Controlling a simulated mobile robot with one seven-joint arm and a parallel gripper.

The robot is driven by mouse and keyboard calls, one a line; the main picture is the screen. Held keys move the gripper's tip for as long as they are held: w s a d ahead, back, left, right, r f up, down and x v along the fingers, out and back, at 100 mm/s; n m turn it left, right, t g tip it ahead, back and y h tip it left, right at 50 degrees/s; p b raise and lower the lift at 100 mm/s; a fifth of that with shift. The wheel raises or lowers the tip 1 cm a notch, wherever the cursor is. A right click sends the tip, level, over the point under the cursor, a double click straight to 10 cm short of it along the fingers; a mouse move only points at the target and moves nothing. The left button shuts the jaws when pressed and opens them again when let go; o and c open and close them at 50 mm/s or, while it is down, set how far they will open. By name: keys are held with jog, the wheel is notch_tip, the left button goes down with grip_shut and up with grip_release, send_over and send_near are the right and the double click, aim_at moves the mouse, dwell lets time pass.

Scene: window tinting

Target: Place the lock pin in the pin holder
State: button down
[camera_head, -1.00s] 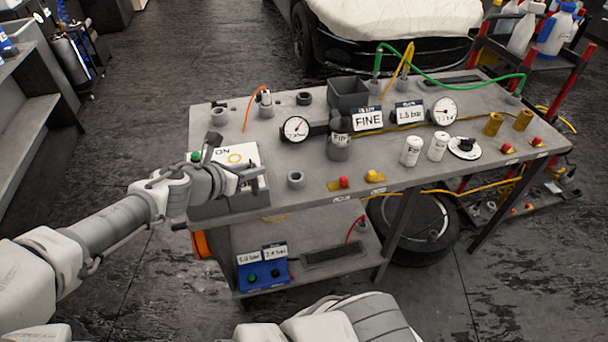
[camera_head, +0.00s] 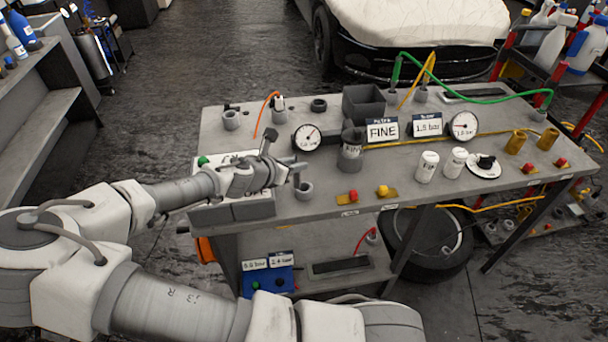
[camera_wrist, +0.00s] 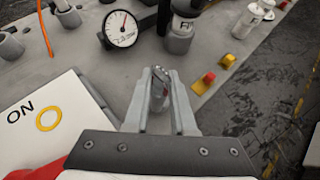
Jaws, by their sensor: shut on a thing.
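The lock pin, a short grey metal piece (camera_wrist: 158,90), sits between the two fingers of my gripper (camera_wrist: 160,80) in the wrist view. My gripper (camera_head: 288,172) is shut on it above the front left part of the grey workbench (camera_head: 335,205). A small grey cup (camera_head: 304,191), which looks like the pin holder, stands just below my fingertips in the head view. A thin grey end reaches down at the cup's mouth, but I cannot tell if it is inside. In the wrist view my fingers and the pin cover that spot.
A white ON panel (camera_wrist: 45,120) is beside my gripper. White bottles (camera_head: 427,166) are farther right.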

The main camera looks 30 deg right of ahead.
jog(key=shift+w+d+f, duration=0.2)
jog(key=shift+d+f, duration=0.3)
jog(key=shift+f, duration=0.5)
jog(key=shift+w+d+f, duration=0.2)
jog(key=shift+d+f, duration=0.25)
jog(key=shift+f, duration=0.5)
jog(key=shift+w+d+f, duration=0.2)
jog(key=shift+d+f, duration=0.3)
jog(key=shift+f, duration=0.5)
jog(key=shift+f, duration=0.15)
jog(key=c, duration=0.7)
grip_release()
jog(key=shift+c, duration=0.2)
